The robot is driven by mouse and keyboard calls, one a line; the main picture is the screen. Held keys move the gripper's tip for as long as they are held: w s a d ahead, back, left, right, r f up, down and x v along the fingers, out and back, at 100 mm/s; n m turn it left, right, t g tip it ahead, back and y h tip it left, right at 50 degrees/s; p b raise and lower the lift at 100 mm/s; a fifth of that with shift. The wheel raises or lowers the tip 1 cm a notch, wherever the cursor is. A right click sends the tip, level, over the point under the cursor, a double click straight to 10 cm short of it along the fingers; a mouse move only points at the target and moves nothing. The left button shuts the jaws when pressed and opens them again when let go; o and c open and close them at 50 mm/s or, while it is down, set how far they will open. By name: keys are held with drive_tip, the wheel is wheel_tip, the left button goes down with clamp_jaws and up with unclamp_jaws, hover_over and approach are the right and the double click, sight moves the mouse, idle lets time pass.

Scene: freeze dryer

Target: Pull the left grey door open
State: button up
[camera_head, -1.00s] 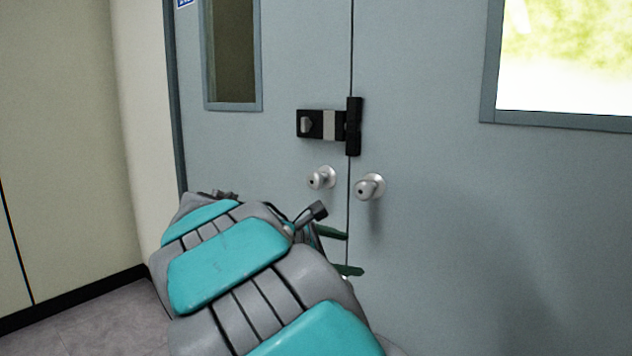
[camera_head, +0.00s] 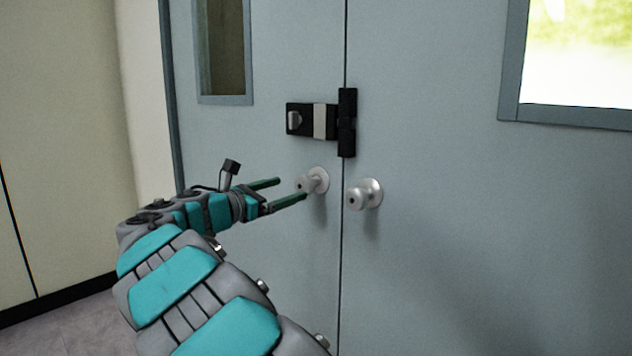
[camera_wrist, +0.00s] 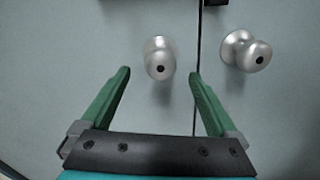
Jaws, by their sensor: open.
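The left grey door (camera_head: 255,135) stands shut beside the right grey door (camera_head: 430,200); a thin dark seam runs between them. The left door's round silver knob (camera_head: 314,181) is near the seam, and it also shows in the wrist view (camera_wrist: 160,58). My gripper (camera_head: 291,189) is open and empty, its green fingers pointing at the left knob. In the wrist view the fingertips (camera_wrist: 161,74) lie to either side of the left knob's lower part, with the knob slightly beyond them. I cannot tell whether a finger touches it.
The right door's silver knob (camera_head: 364,194) sits just right of the seam, close to the right finger's side. A black latch (camera_head: 312,120) is above the knobs. A beige wall (camera_head: 60,130) stands at the left.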

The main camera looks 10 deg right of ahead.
sight(300, 185)
drive_tip(key=x, duration=0.7)
drive_tip(key=shift+d, duration=0.1)
drive_tip(key=shift+c, duration=0.2)
clamp_jaws()
idle(0.5)
